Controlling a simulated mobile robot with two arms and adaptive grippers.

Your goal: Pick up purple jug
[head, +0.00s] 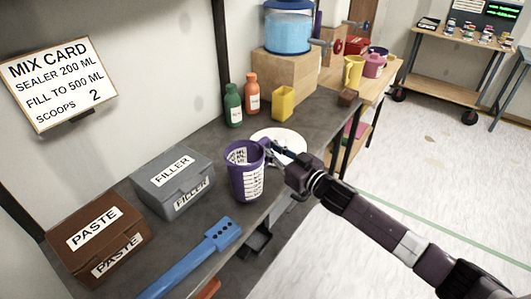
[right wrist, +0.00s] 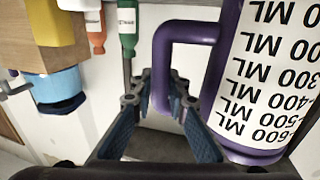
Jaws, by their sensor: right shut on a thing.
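The purple jug (head: 243,182) with a white millilitre scale stands upright at the bench's front edge in the head view. I cannot tell if its base touches the bench. My right gripper (head: 272,152) comes from the right and is shut on the jug's handle. In the right wrist view, the jug (right wrist: 228,75) is on the right, with its looped handle (right wrist: 163,55) between the fingers of the gripper (right wrist: 165,100). My left gripper is not in view.
On the grey bench are a brown paste box (head: 95,243), a grey filler box (head: 172,182), a blue holed tool (head: 195,260), a white plate (head: 280,138), green (head: 233,105) and orange (head: 252,95) bottles, and a yellow container (head: 284,104). Open floor (head: 420,160) lies to the right.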

